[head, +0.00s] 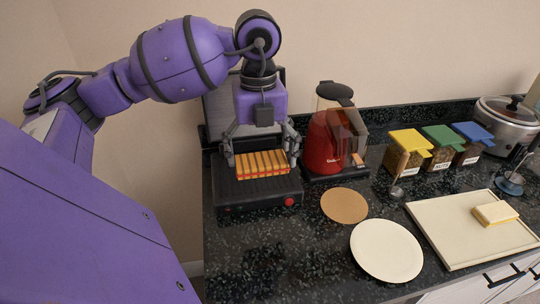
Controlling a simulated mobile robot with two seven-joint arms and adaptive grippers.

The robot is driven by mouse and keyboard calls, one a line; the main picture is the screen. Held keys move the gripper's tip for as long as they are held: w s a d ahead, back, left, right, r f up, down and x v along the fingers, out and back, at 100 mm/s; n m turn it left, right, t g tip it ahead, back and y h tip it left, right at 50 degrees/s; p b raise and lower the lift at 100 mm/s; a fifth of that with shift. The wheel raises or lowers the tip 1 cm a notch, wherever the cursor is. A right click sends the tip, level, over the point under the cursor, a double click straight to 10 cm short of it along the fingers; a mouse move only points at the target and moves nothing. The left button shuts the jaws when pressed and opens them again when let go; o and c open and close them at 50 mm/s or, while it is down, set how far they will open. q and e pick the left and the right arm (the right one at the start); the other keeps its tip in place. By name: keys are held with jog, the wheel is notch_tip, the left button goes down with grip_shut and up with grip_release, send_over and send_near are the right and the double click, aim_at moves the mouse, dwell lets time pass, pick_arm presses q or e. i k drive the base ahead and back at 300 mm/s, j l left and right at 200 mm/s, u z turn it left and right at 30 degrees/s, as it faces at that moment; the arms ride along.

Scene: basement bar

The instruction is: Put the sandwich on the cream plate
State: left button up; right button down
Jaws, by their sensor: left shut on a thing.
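The sandwich (262,165) is golden orange with dark stripes. It is at the open black grill (258,193) in the head view. My left gripper (261,153) comes down from above and is shut on the sandwich, with one finger at its left side and one at its right. I cannot tell whether the sandwich still touches the grill surface. The cream plate (387,250) is round, empty and flat on the dark counter, to the right of and nearer than the grill. My right gripper is not in view.
A brown round mat (344,205) lies between grill and plate. A red kettle-like appliance (327,140) stands right of the grill. A cream board (440,220) carries a pale layered block (495,213). Yellow-, green- and blue-lidded containers (408,150) and a cooker (503,120) stand behind.

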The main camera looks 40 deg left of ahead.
aim_at(386, 248)
jog(key=l, duration=0.7)
jog(key=i+l, duration=0.15)
jog(key=l, duration=0.6)
jog(key=u, duration=0.05)
